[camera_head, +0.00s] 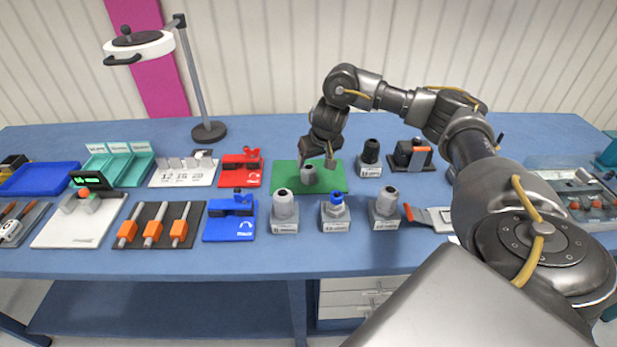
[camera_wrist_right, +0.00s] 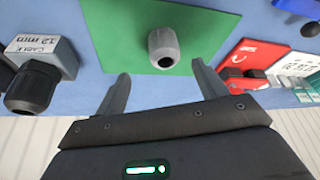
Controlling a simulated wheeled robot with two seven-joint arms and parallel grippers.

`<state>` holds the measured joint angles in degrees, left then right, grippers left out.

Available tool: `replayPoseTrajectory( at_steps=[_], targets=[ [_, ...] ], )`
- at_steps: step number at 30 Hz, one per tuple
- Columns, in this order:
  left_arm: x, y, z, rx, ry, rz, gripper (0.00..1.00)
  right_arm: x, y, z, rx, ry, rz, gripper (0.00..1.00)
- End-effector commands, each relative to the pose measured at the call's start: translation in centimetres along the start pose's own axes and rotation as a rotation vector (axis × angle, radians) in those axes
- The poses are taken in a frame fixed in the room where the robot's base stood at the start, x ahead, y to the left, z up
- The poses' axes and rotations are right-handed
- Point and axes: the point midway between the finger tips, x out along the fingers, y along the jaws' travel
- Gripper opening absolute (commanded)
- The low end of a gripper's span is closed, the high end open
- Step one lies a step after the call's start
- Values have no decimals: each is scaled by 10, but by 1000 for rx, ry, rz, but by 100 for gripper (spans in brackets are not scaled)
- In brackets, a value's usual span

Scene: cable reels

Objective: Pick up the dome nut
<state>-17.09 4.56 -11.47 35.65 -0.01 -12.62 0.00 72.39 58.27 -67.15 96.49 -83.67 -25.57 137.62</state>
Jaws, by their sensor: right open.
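The dome nut (camera_head: 309,174) is a small grey cap lying on the green mat (camera_head: 331,184) in the middle of the table. In the right wrist view the dome nut (camera_wrist_right: 163,47) shows as a grey ribbed piece with a dark round opening, on the green mat (camera_wrist_right: 115,29). My right gripper (camera_head: 318,161) is open and empty, at the back part of the mat. In the right wrist view its two fingers (camera_wrist_right: 160,85) are apart, one to each side of the dome nut and short of it. My left gripper is not in view.
Several grey glands on labelled blocks (camera_head: 285,207) stand in front of the mat. A black gland (camera_head: 370,153) stands right of it. A red clamp (camera_head: 240,168) and blue clamp (camera_head: 231,217) stand left. A lamp (camera_head: 207,130) is at the back.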

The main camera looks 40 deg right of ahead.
Motion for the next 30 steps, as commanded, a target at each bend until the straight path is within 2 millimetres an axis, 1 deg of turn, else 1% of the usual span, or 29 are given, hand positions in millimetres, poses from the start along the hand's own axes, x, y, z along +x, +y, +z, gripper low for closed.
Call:
replayPoseTrajectory(
  at_steps=[1,3,11,14,17,18,21,24,30],
  targets=[
    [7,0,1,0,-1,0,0,12,-1,2,2,-2,-2,71],
    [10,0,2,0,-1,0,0,18,-2,1,0,-1,-3,71],
    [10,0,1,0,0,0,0,24,-4,-1,-3,-1,-2,71],
    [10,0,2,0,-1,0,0,36,-5,0,-2,-4,-2,71],
    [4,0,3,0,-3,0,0,50,-8,-1,-3,-4,-1,71],
    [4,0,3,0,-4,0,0,56,-8,-1,-2,-3,-1,71],
    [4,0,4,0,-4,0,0,68,-8,-1,-1,-2,-2,71],
    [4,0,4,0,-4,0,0,73,-8,-1,-4,-1,-2,71],
    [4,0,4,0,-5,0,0,73,-8,-1,-4,0,-3,71]
  ],
)
